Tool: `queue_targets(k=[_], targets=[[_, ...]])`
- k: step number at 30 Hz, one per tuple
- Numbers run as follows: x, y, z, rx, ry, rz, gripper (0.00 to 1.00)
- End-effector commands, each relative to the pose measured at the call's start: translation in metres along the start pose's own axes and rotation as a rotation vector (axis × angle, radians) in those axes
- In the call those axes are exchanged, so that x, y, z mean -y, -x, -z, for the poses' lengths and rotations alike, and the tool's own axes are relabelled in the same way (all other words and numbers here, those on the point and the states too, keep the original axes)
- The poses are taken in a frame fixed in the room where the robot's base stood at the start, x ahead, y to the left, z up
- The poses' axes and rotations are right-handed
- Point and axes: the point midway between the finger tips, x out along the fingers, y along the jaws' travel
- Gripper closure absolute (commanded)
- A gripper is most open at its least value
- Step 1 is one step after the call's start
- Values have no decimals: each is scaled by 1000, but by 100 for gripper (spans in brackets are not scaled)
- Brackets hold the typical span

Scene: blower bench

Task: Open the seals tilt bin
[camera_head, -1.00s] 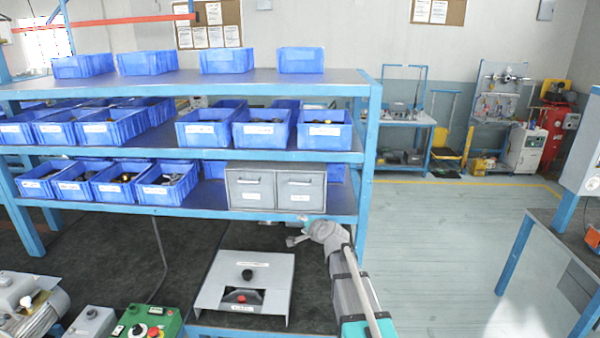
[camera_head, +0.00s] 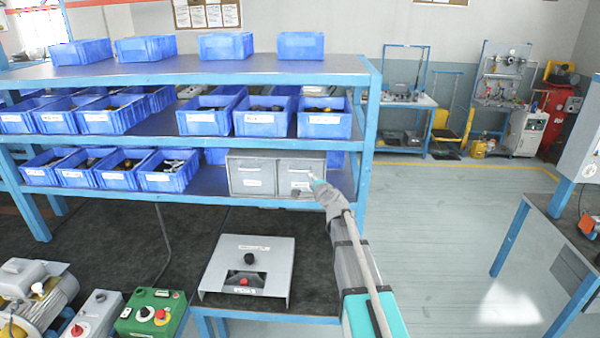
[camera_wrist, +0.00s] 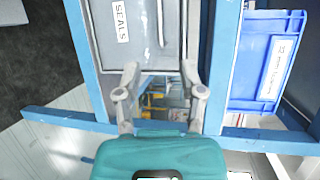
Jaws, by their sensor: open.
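The seals tilt bin (camera_head: 296,180) is the right half of a grey two-bin cabinet on the lower shelf. Its front looks flat and shut. In the wrist view its grey front (camera_wrist: 140,50) appears turned sideways, with a white SEALS label (camera_wrist: 121,20) and a slim bar handle (camera_wrist: 160,24). My gripper (camera_wrist: 160,70) is open and empty, its two fingers apart near the bin's right end, roughly in line with the handle. In the head view my gripper (camera_head: 308,186) is at the bin's front and partly hides it. Contact cannot be told.
The other grey bin (camera_head: 251,178) is directly left. A blue shelf post (camera_head: 364,150) stands close on the right. Blue bins (camera_head: 324,120) fill the shelf above. A grey sloped box with a black knob (camera_head: 247,272) sits below. Open floor (camera_head: 440,230) lies right.

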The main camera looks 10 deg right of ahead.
Motion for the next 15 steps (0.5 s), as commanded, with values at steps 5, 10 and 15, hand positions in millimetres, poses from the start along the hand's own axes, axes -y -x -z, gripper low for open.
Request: queue_targets(k=[5,10,15], targets=[[0,-18,0,1,0,0,49],[-1,-41,0,1,0,0,49],[-1,-67,0,1,1,0,49]])
